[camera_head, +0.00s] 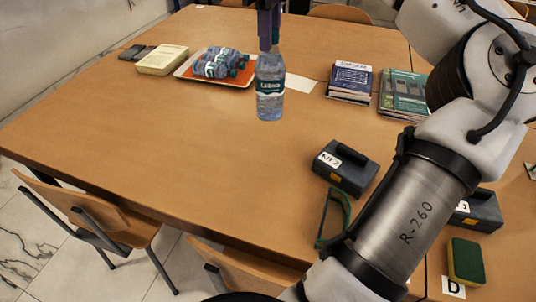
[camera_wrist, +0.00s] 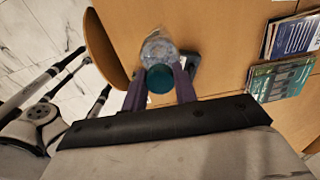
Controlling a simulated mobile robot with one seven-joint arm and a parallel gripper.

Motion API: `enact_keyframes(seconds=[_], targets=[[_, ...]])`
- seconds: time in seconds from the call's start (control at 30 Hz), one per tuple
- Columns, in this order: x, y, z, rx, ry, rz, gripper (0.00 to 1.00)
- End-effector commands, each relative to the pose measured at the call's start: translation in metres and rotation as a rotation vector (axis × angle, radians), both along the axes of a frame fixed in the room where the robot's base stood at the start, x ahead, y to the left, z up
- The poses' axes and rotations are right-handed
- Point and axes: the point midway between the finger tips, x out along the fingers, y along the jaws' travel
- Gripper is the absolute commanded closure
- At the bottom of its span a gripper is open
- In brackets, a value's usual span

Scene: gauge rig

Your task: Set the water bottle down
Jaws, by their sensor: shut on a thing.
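The water bottle (camera_head: 270,92) is clear with a green and white label and stands upright at the back middle of the table (camera_head: 180,150) in the head view. My gripper (camera_head: 268,45) is above it with its fingers at the bottle's top. In the wrist view my gripper (camera_wrist: 160,88) has a finger on each side of the green cap (camera_wrist: 160,78), and the clear body of the bottle (camera_wrist: 157,48) shows beyond. The gripper is shut on the bottle. I cannot tell whether the base of the bottle touches the table.
The table's left middle is clear.

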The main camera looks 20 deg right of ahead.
Motion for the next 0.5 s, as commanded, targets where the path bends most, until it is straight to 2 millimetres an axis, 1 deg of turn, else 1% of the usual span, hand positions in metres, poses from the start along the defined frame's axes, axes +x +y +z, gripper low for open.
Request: enact_keyframes(seconds=[0.13, 0.23, 0.37, 0.5], targets=[[0.0, 0.0, -0.003, 0.0, 0.0, 0.0, 1.0], [0.0, 0.0, -0.017, 0.0, 0.002, 0.001, 1.0], [-0.001, -0.001, -0.049, 0.001, 0.003, 0.001, 1.0], [-0.001, 0.0, -0.087, 0.001, 0.003, 0.002, 1.0]])
